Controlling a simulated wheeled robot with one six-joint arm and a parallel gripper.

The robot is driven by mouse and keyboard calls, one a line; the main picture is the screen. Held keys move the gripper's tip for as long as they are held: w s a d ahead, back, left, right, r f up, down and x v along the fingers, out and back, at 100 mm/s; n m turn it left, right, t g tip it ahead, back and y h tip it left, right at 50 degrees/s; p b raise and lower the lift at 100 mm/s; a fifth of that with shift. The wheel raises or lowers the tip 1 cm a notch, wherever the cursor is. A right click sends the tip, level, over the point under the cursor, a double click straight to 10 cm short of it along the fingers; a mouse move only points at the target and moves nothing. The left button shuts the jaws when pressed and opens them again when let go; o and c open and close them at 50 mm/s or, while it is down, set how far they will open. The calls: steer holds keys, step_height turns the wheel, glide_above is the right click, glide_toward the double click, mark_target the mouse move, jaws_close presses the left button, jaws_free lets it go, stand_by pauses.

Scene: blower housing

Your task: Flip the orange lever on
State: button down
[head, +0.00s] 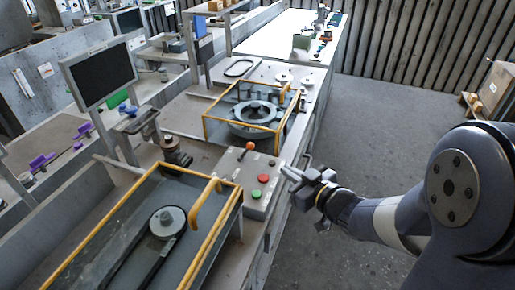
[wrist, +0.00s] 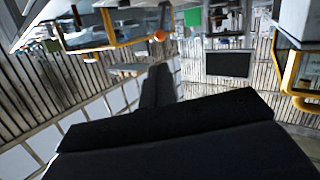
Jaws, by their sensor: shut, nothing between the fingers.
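The orange lever (head: 249,146) is a short stick with an orange ball knob, on the top of a grey control box (head: 247,170). Its stick leans up and to the right in the head view. In the wrist view its orange knob (wrist: 160,36) shows just beyond my fingertips; the rest of it is hard to make out. My gripper (head: 288,172) is shut and empty, to the right of the box and apart from the lever. In the wrist view its dark fingers (wrist: 158,72) lie together, pointing toward the knob.
The box also bears a red button (head: 263,178) and a green button (head: 256,194). Yellow-framed guards stand behind (head: 237,143) and in front (head: 207,202) of it, the front one with a yellow handle. A monitor (head: 100,75) stands at left. Open floor (head: 375,130) lies at right.

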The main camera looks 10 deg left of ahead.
mark_target(252, 147)
steer(key=p+x, duration=0.2)
steer(key=x, duration=1.2)
steer(key=shift+s+a, duration=0.1)
